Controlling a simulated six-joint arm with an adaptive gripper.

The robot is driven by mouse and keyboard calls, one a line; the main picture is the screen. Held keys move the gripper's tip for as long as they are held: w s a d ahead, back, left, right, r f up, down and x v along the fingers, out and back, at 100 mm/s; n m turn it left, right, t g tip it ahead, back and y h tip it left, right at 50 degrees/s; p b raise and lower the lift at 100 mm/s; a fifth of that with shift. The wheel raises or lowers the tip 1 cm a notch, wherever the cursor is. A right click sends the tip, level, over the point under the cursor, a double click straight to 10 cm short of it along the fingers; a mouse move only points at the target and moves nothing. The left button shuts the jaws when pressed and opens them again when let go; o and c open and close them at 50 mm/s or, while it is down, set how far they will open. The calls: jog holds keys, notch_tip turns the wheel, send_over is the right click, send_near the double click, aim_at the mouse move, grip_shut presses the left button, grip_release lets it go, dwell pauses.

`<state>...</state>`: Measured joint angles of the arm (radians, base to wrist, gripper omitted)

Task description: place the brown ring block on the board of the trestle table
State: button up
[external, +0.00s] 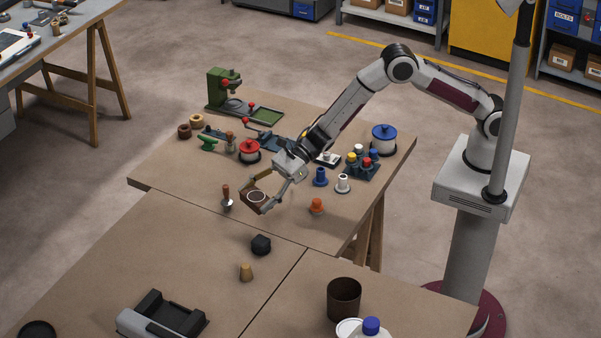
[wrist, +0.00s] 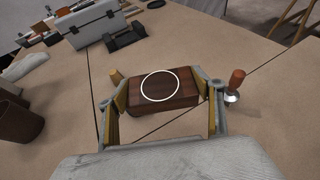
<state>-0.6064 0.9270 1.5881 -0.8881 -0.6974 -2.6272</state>
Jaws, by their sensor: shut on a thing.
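The brown ring block (external: 252,204) is a flat dark-brown block with a white ring on its top face. My gripper (external: 262,199) is shut on it, with one finger at each end of the block. In the wrist view the block (wrist: 180,100) sits level between the two yellowish fingers of my gripper (wrist: 162,92). The trestle table's board (external: 170,172) is brown, and the block is over its near part. I cannot tell exactly how high the block is above the board.
A tool with an upright wooden handle (external: 226,193) stands just left of the block; it also shows in the wrist view (wrist: 236,82). An orange piece (external: 317,205) and blue and white spools stand to the right. A red-lidded pot (external: 249,154) and green press (external: 222,90) are behind.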

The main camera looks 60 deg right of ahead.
send_over(258, 229)
jog(key=shift+f, duration=3.1)
jog(key=shift+f, duration=0.1)
jog(key=shift+f, duration=1.8)
jog(key=shift+f, duration=0.1)
jog(key=o, duration=1.2)
jog(key=shift+c, duration=0.2)
